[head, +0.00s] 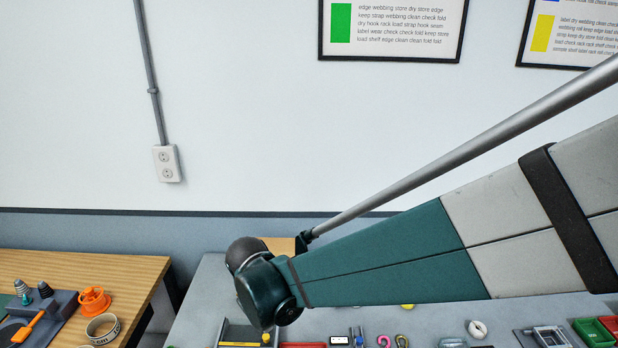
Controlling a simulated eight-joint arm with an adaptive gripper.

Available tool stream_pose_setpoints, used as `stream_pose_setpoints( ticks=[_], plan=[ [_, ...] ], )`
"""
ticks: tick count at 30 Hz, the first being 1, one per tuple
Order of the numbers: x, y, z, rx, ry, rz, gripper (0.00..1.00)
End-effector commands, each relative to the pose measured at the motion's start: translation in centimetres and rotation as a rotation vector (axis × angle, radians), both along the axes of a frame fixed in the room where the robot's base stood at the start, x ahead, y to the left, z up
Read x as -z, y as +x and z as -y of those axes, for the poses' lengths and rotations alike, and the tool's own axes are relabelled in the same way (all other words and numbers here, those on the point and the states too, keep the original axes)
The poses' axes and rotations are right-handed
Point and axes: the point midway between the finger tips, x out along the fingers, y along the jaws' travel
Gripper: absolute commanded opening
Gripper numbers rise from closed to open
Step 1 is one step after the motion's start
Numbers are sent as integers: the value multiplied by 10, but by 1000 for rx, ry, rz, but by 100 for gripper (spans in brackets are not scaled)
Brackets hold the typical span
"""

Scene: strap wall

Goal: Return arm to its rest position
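My arm crosses the right half of the head view, from the right edge down to a dark green rounded joint near the lower middle. A grey metal rod runs along its upper side. My gripper does not show, so what it holds, if anything, cannot be seen. The arm hides part of the grey table (208,290) behind and below it.
Small items line the table's front, including a pink hook (384,341), a white ring (477,329) and a green bin (592,332). The wall above is mostly clear.

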Motion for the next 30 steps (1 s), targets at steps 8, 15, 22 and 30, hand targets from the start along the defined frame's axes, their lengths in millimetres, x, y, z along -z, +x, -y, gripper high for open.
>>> stream_pose_setpoints(
  ticks=[8,15,22,30],
  plan=[
    [-27,-1,53,271,107,42,0],
    [-47,-8,95,502,201,76,0],
    [-63,-17,134,725,296,108,0],
    [-77,-34,178,985,412,142,0]
  ],
)
